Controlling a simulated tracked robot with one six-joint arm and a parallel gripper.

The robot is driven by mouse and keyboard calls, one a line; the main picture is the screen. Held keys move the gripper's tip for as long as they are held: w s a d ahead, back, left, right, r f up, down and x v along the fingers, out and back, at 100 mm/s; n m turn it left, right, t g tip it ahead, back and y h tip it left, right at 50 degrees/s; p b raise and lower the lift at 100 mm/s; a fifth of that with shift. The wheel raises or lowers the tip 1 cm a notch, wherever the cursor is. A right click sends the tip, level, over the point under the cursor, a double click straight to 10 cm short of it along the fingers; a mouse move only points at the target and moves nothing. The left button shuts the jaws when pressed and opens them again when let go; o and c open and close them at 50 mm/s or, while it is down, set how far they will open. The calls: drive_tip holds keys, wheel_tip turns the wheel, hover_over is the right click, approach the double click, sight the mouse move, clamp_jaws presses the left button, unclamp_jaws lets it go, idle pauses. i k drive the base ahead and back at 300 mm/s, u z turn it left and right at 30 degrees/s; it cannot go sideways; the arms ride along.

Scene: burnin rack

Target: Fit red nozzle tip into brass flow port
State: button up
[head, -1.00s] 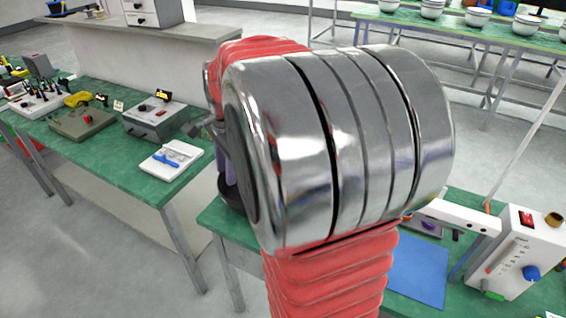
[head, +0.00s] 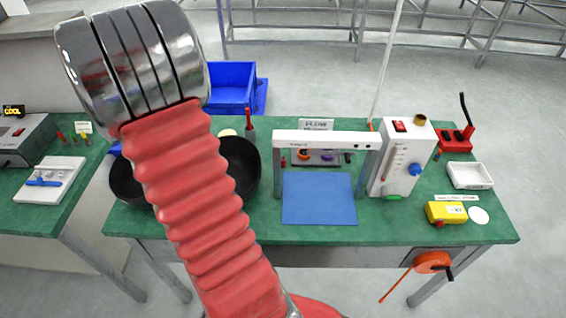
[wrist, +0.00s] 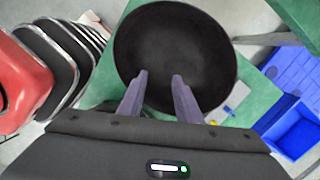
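The brass flow port (head: 420,120) is a small round brass fitting on top of the white flow box (head: 405,158), right of centre on the green bench. I cannot surely pick out the red nozzle tip; a tiny red piece (head: 283,162) shows by the left leg of the white arch, too small to identify. My gripper (wrist: 159,77) shows in the wrist view with its two fingers apart and nothing between them. It is over a round black bowl (wrist: 205,50). In the head view my arm hides the gripper.
A white arch (head: 325,138) spans a blue mat (head: 318,210) and small coloured parts. A yellow box (head: 446,212) and white tray (head: 470,176) are at right. Bare green bench lies in front.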

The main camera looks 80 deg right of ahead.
sight(400, 150)
drive_tip(key=u, duration=0.4)
drive_tip(key=k, duration=0.55)
drive_tip(key=z, duration=1.25)
